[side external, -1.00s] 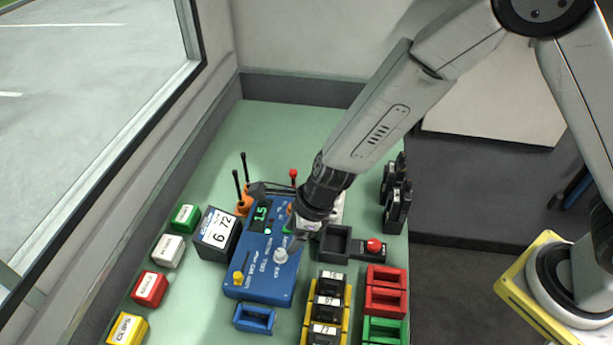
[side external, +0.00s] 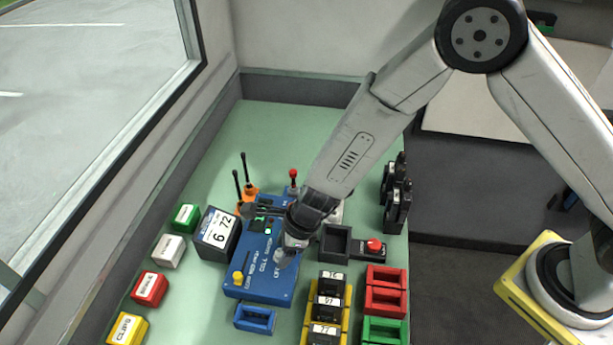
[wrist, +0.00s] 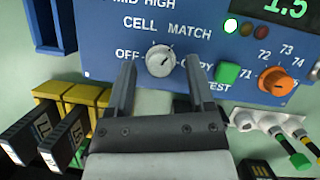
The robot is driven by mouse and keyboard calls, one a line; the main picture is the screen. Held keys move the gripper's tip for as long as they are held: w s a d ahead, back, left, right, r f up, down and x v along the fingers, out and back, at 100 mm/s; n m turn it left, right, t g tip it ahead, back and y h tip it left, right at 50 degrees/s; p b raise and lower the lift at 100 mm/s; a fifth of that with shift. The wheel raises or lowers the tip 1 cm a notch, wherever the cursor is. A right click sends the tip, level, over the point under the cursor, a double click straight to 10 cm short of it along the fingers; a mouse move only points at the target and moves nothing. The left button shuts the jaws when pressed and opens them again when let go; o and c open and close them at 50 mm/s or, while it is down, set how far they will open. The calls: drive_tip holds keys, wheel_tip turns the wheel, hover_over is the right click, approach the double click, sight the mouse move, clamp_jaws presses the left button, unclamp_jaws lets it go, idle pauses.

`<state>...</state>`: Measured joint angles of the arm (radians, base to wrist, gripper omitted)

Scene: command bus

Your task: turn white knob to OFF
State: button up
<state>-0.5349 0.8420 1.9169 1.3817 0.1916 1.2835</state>
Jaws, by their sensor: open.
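The white knob (wrist: 160,60) is on the blue panel (wrist: 105,45) under the words CELL MATCH in the wrist view. My gripper (wrist: 162,67) is open, with one finger at each side of the knob in the picture and nothing held. I cannot tell whether the fingers touch the knob. In the side view my gripper (side external: 287,256) is low over the panel and largely hides the knob.
An orange knob (wrist: 277,82) and a green button (wrist: 228,73) are right of the white knob. A yellow button (side external: 237,278) is on the panel's near left. Yellow holders with black blocks (side external: 328,308) stand close at right. A display box (side external: 216,233) stands at left.

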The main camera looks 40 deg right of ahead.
clamp_jaws()
drive_tip(key=shift+n, duration=0.4)
drive_tip(key=n+g, duration=0.1)
drive_tip(key=n, duration=0.1)
drive_tip(key=n+g, duration=0.1)
drive_tip(key=n, duration=0.2)
drive_tip(key=shift+w+d, duration=0.1)
drive_tip(key=shift+w, duration=0.1)
drive_tip(key=n+g, duration=0.1)
drive_tip(key=n, duration=0.2)
drive_tip(key=n+g, duration=0.1)
drive_tip(key=n, duration=0.2)
drive_tip(key=shift+w+g, duration=0.2)
drive_tip(key=shift+g, duration=0.1)
drive_tip(key=n, duration=0.2)
drive_tip(key=n+g+h, duration=0.1)
drive_tip(key=n, duration=0.1)
drive_tip(key=n+h, duration=0.1)
drive_tip(key=n, duration=0.1)
drive_tip(key=shift+w+a+n+g, duration=0.15)
drive_tip(key=shift+a+n+g, duration=0.15)
drive_tip(key=shift+g, duration=0.1)
drive_tip(key=n+h, duration=0.1)
drive_tip(key=n, duration=0.1)
drive_tip(key=n+h, duration=0.1)
drive_tip(key=n, duration=0.2)
drive_tip(key=shift+a+n+g, duration=0.1)
drive_tip(key=shift+n+g, duration=0.2)
unclamp_jaws()
